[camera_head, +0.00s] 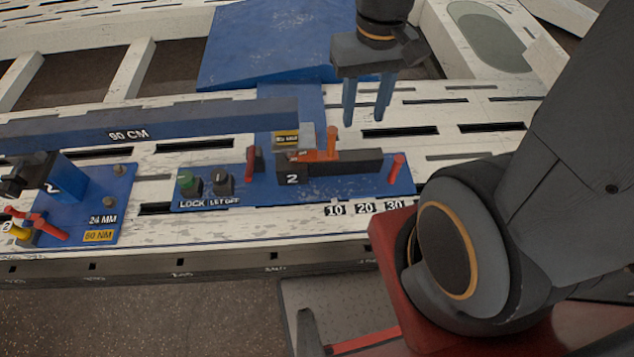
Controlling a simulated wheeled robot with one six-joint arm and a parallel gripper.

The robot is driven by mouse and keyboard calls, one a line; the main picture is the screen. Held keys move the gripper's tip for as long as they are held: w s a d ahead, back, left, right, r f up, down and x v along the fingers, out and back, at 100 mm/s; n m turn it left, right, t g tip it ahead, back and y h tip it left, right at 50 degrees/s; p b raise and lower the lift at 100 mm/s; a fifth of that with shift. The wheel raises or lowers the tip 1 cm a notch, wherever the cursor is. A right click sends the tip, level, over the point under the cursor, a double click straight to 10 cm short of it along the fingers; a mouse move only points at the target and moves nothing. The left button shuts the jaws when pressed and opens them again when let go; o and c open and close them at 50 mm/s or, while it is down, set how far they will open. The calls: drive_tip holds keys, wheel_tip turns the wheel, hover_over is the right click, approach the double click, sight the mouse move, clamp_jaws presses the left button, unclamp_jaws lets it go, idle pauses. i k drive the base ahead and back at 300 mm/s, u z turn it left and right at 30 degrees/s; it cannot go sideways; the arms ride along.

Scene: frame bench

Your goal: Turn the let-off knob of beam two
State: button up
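The let-off knob (222,184) is dark with a light mark on top and stands above the words "LET OFF" on the blue base of beam two (340,187). A green knob (187,183) labelled "LOCK" stands just left of it. My gripper (367,110) points down, its two blue fingers apart with nothing between them. It is to the right of and higher in the picture than the let-off knob, clear of it.
A red lever (254,163) stands right of the let-off knob. An orange clamp-like part (331,145) and a red pin (397,167) are farther right. Another blue station (90,205) with a red-and-yellow tool is at left. My arm covers the right side.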

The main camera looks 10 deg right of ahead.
sight(219, 176)
drive_tip(key=z, duration=0.85)
drive_tip(key=k, duration=1.6)
drive_tip(key=u, duration=1.1)
drive_tip(key=i, duration=1)
drive_tip(key=u, duration=0.05)
